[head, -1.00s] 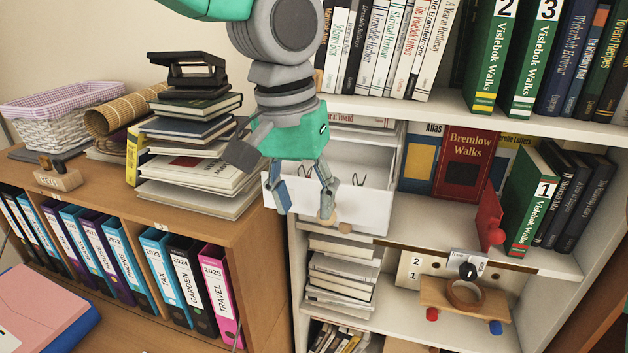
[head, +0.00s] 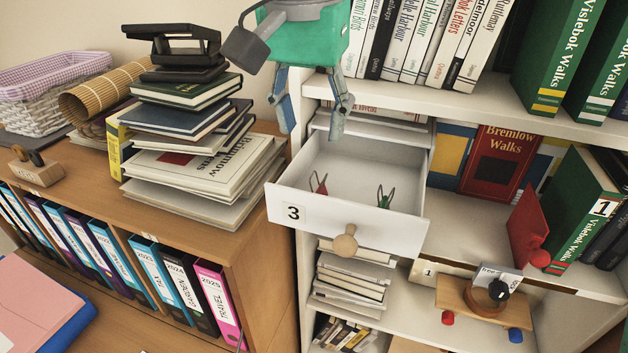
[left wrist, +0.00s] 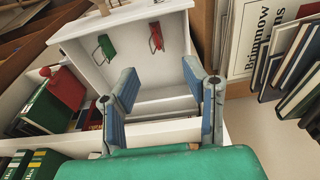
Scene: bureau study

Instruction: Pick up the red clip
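The red clip (head: 319,184) lies in the left part of an open white drawer (head: 355,232) marked 3. It also shows in the left wrist view (left wrist: 156,38), near the drawer's front. A green clip (head: 385,198) lies to its right in the head view, and it shows left of the red one in the left wrist view (left wrist: 104,47). My left gripper (head: 312,132) is open and empty, above the drawer's back part, with its fingers pointing down. It is apart from both clips. My right gripper is not in view.
A shelf of upright books (head: 420,45) stands close behind and right of my left gripper. A tall book stack (head: 200,145) stands on the wooden cabinet to the left. The drawer's inside is mostly bare.

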